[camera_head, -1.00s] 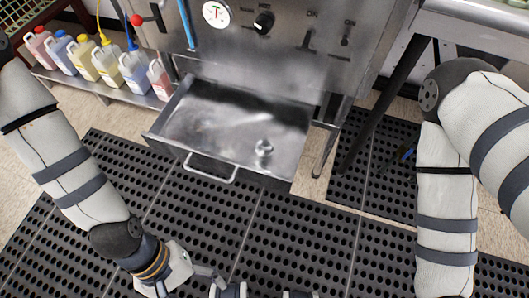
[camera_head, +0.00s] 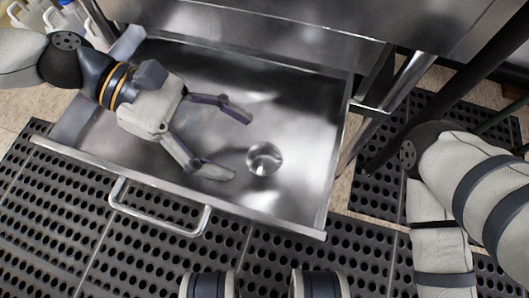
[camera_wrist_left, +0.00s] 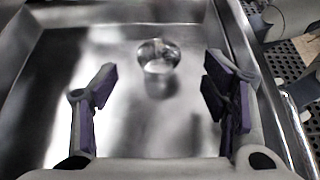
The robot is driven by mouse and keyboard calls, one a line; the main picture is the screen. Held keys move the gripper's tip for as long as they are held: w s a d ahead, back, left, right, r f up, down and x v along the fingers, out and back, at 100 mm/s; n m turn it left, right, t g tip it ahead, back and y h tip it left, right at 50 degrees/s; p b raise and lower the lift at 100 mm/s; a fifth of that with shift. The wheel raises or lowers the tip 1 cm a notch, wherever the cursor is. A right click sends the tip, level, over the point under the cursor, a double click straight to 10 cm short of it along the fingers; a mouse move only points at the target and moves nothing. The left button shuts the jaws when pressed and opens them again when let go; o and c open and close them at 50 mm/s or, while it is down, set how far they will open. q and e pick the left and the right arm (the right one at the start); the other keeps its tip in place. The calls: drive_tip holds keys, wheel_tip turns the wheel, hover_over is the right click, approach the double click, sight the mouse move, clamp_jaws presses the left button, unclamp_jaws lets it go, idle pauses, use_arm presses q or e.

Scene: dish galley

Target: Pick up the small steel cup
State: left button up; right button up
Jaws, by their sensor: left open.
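The small steel cup (camera_head: 264,159) stands in the open steel drawer (camera_head: 290,213), toward its right side. In the left wrist view the cup (camera_wrist_left: 158,55) shows ahead, between my open fingers and beyond their tips. My left gripper (camera_head: 233,143) is open and empty over the drawer. It points right toward the cup, with its fingertips a short way left of it and apart from it. My right arm shows at the right of the head view, but its gripper is out of sight.
The drawer's walls and front handle (camera_head: 160,218) surround the space around my left gripper. A steel counter (camera_head: 270,25) overhangs the back of the drawer. Black perforated mats (camera_head: 60,225) cover the floor in front. Jugs (camera_head: 40,14) stand at the upper left.

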sight(278, 165)
use_arm(q)
drive_tip(key=b+x, duration=0.2)
drive_tip(key=x, duration=0.4)
drive_tip(key=shift+a+f, duration=0.1)
drive_tip(key=shift+d+b, duration=0.3)
drive_tip(key=shift+d, duration=0.1)
drive_tip(key=c, duration=1.1)
use_arm(e)
drive_tip(key=shift+s+f+g, duration=0.15)
drive_tip(key=shift+s+f, duration=0.15)
drive_tip(key=shift+f, duration=0.2)
drive_tip(key=shift+s+f+g, duration=0.15)
drive_tip(key=shift+s+f, duration=0.1)
drive_tip(key=shift+f, duration=0.25)
